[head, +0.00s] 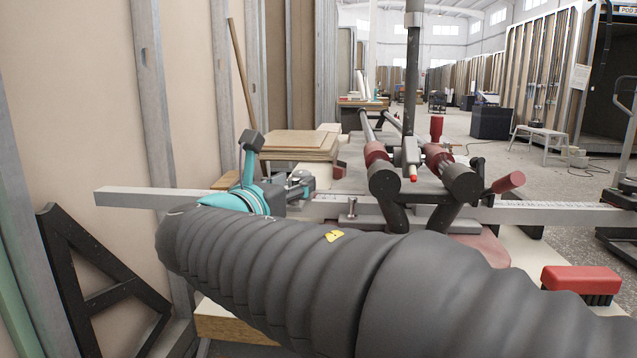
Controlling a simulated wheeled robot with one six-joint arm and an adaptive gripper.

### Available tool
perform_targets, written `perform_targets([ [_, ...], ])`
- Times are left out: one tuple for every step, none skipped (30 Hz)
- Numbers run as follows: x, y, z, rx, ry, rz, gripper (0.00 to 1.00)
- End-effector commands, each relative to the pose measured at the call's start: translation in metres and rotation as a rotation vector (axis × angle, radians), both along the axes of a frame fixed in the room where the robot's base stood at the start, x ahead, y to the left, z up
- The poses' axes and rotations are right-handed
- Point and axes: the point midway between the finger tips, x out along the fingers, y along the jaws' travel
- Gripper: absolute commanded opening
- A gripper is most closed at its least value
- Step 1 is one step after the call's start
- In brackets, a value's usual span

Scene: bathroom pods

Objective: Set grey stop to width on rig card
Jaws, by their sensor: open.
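My gripper (262,166) shows in part past the far end of my grey ribbed arm sleeve, with teal parts and a dark grey tip standing up. It is open, and the sleeve hides much of it. A grey block with metal fittings, which looks like the grey stop (298,184), sits at the long pale rail (140,198), just right of the teal parts. I cannot tell whether my gripper touches it. The rail carries a printed scale (545,207) on its right part. The rig card is not clearly readable in view.
A bench rig with two dark tubes and red grips (437,160) stands at the middle. A red brush (580,281) lies at the right front. Stacked boards (298,146) lie behind the rail. A black triangular bracket (95,280) and stud wall close off the left.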

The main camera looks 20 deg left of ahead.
Motion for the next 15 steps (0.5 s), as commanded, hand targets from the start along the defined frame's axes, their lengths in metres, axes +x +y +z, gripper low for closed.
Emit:
perform_targets([
  [-0.008, 0.002, 0.0, 0.0, 0.0, 0.004, 0.47],
  [-0.013, 0.003, 0.0, 0.0, 0.0, 0.004, 0.47],
  [-0.021, 0.004, 0.0, -0.001, 0.0, 0.005, 0.47],
  [-0.027, 0.005, 0.0, 0.0, 0.0, 0.006, 0.47],
  [-0.033, 0.006, 0.0, 0.0, -0.001, 0.006, 0.47],
  [-0.041, 0.007, 0.0, 0.0, -0.001, 0.006, 0.47],
  [-0.047, 0.008, 0.0, 0.0, -0.001, 0.006, 0.47],
  [-0.053, 0.009, 0.0, -0.001, 0.0, 0.006, 0.47],
  [-0.061, 0.011, 0.0, -0.001, 0.0, 0.006, 0.47],
  [-0.066, 0.012, 0.0, -0.001, 0.0, 0.006, 0.47],
  [-0.072, 0.012, 0.0, 0.0, 0.0, 0.005, 0.47],
  [-0.078, 0.013, 0.0, 0.0, 0.0, 0.005, 0.47],
  [-0.083, 0.013, 0.0, 0.0, 0.0, 0.005, 0.47],
  [-0.087, 0.014, 0.0, 0.0, 0.0, 0.005, 0.47],
  [-0.092, 0.015, 0.0, 0.0, 0.0, 0.004, 0.47],
])
